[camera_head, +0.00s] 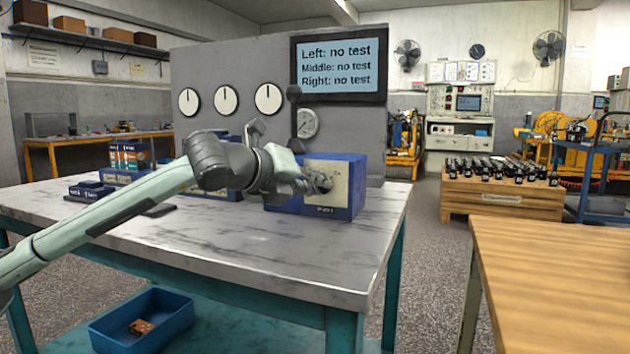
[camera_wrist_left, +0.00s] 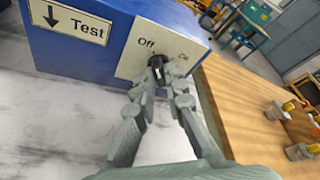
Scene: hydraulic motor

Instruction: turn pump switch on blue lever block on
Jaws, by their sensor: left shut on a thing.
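The blue lever block (camera_head: 343,196) stands at the right end of the metal table, with a pale panel on its side. In the left wrist view, the blue block (camera_wrist_left: 112,50) has a "Test" label with an arrow, and a pale panel marked "Off" and, partly covered, a second label at right. A small black pump switch (camera_wrist_left: 156,62) sits between these labels. My left gripper (camera_head: 318,184) is at the panel; in the wrist view its fingertips (camera_wrist_left: 158,82) are closed around the switch. The fingers hide part of it, so I cannot tell its setting.
A screen (camera_head: 338,68) reads "no test" for left, middle and right. Other blue blocks (camera_head: 126,160) stand farther left. A wooden table (camera_head: 555,270) is at the right. The table front (camera_head: 250,250) is clear.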

